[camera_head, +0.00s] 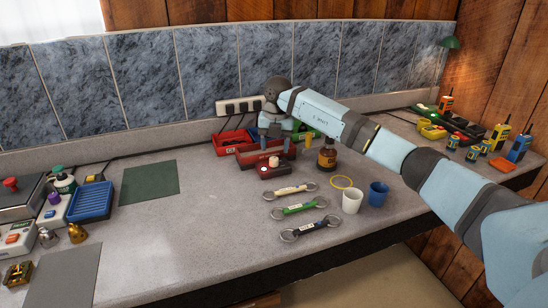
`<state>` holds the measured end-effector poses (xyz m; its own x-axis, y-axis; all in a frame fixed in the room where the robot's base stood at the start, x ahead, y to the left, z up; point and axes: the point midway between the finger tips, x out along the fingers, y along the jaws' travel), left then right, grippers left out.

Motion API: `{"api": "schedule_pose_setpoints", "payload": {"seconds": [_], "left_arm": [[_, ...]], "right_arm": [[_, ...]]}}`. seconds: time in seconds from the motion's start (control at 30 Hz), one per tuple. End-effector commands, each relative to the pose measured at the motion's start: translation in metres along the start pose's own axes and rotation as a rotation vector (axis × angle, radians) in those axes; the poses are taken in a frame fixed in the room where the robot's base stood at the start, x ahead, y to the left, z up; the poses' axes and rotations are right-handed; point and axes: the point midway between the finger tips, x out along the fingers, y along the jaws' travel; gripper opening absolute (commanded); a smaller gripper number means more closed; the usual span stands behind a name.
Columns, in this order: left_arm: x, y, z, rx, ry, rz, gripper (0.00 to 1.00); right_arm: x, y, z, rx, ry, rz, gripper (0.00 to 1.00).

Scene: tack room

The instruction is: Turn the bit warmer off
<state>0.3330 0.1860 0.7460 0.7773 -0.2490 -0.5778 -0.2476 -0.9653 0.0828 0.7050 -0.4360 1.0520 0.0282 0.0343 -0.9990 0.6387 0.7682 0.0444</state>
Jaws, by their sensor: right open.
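My right gripper (277,150) is open, fingers pointing down, over a small red box with a round pale top (275,168) in the middle of the counter. The fingers look close to the box; I cannot tell whether they touch it. No readable label shows which device is the bit warmer; this red box may be it. Behind it is a red tray (235,139), partly hidden by the gripper. Three ringed bits lie in front: a cream one (292,189), a green one (298,208) and a black one (310,228). My left gripper is not in view.
A brown bottle (327,158), a white cup (352,201) and a blue cup (377,194) stand right of the red box. Devices and a blue tray (90,202) crowd the left. Radios and chargers stand at far right. The grey counter (205,225) is clear at centre left.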

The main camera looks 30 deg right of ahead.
Motion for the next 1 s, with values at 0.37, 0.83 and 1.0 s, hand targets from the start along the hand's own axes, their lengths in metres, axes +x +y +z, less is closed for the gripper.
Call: {"api": "schedule_pose_setpoints", "payload": {"seconds": [0.37,0.83,1.0], "left_arm": [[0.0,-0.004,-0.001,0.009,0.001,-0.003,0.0],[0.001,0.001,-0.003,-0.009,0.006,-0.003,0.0],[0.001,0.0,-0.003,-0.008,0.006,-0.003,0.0]], "right_arm": [[0.043,0.0,0.0,-0.001,0.0,0.0,0.56],[0.045,0.0,0.0,-0.001,0.0,0.001,0.15],[0.044,0.0,0.0,-0.003,0.0,0.001,0.07]]}}
